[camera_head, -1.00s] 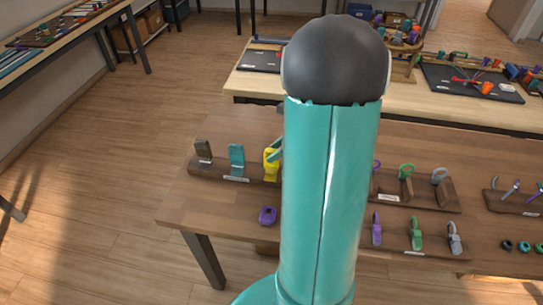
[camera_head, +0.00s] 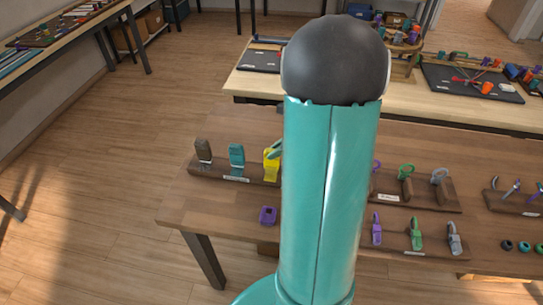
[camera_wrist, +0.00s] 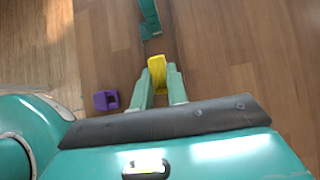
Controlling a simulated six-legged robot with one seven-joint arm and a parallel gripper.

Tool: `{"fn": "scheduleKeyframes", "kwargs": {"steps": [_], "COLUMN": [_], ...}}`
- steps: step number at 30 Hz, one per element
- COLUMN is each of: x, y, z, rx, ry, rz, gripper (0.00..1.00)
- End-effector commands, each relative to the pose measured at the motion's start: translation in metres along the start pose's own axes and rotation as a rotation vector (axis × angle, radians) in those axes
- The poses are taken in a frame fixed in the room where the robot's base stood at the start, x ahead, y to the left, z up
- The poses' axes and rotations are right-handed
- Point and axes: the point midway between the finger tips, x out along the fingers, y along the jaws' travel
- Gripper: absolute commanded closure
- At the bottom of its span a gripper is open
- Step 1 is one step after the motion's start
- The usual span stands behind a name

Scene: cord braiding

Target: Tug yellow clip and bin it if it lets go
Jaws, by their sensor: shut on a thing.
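The yellow clip (camera_head: 271,165) stands upright on the left wooden rack (camera_head: 196,170), at the right of a dark brown clip and a teal clip. My arm hides part of the rack to its right. In the wrist view the yellow clip (camera_wrist: 157,72) sits between the fingertips of my gripper (camera_wrist: 158,84), which is shut on it. One teal fingertip of my gripper (camera_head: 276,150) shows beside the clip in the head view. No bin can be made out for certain.
The teal clip (camera_head: 237,158) and the dark brown clip (camera_head: 203,152) stand close by on the same rack. A purple piece (camera_head: 268,215) lies on the table in front. Racks with purple, green and grey clips (camera_head: 416,238) stand right of my arm.

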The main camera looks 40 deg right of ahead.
Motion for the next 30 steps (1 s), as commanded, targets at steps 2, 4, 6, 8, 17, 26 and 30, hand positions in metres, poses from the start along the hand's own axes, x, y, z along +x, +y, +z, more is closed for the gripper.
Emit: {"fn": "scheduleKeyframes", "kwargs": {"steps": [2,4,6,8,17,26,30], "x": [-0.0003,-0.0005,-0.0008,-0.0007,0.0019,0.0001,-0.0042], "y": [-0.0001,-0.0001,-0.0001,-0.0001,0.0001,0.0003,0.0000], "z": [0.0000,0.0002,0.0005,0.0004,-0.0017,-0.0003,0.0034], "rx": [0.000,0.000,0.000,0.000,0.001,0.000,0.000], "ry": [0.000,0.000,0.000,0.000,0.000,0.002,0.001], "rz": [0.000,0.000,-0.001,0.000,0.000,0.001,0.000], "gripper": [1.00,1.00,1.00,1.00,1.00,1.00,1.00]}}
